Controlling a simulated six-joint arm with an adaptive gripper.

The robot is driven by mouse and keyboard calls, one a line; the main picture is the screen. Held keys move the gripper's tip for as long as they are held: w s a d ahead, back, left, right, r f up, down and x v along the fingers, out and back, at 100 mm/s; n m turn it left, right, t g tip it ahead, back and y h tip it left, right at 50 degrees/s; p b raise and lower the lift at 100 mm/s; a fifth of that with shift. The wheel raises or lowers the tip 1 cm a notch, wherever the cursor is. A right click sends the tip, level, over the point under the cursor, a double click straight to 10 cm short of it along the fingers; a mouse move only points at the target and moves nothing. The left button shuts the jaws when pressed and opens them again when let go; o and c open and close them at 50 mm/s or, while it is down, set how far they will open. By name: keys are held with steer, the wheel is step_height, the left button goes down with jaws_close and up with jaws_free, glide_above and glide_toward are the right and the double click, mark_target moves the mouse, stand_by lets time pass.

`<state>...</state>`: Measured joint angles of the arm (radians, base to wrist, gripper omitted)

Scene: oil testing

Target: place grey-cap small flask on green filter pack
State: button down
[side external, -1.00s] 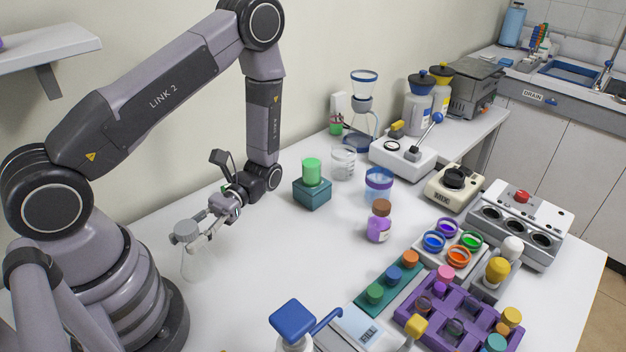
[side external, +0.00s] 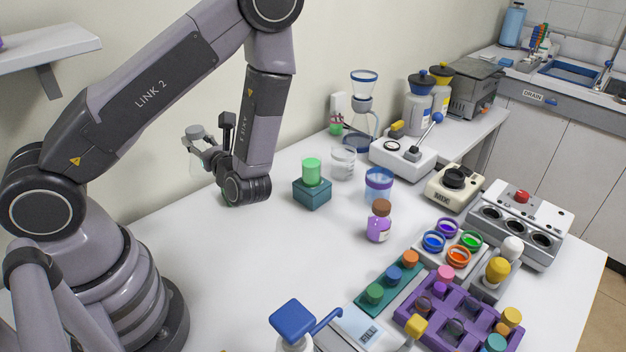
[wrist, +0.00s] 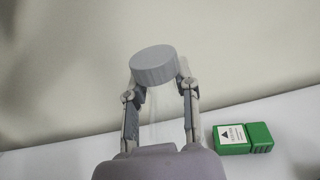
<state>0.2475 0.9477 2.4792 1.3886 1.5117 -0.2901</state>
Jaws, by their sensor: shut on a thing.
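The grey-cap small flask (side external: 195,132) is a clear vessel with a wide round grey cap. My gripper (side external: 206,150) is shut on it and holds it in the air, above the back left of the table near the wall. In the wrist view the grey cap (wrist: 153,66) shows between the two fingertips of my gripper (wrist: 159,90), and the clear body is barely visible. A green pack with a white label (wrist: 232,139), seemingly the green filter pack, lies on the white table right of my gripper in the wrist view. I cannot make it out in the side view.
A teal block with a green cylinder (side external: 311,172) stands right of my wrist. Racks of vials, including a purple rack (side external: 409,316), fill the front right. The middle-left table is clear.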

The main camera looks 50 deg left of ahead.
steer(key=shift+w+a+f, duration=1)
steer(key=shift+w+f, duration=0.95)
steer(key=shift+f, duration=0.15)
steer(key=shift+w+a+f, duration=1)
steer(key=shift+w+f, duration=1)
steer(key=shift+f, duration=0.1)
steer(key=shift+w+a+f, duration=1)
steer(key=shift+w+f, duration=0.95)
steer(key=shift+f, duration=0.15)
steer(key=shift+f, duration=0.2)
steer(key=c, duration=0.8)
jaws_free()
steer(key=shift+c, duration=0.2)
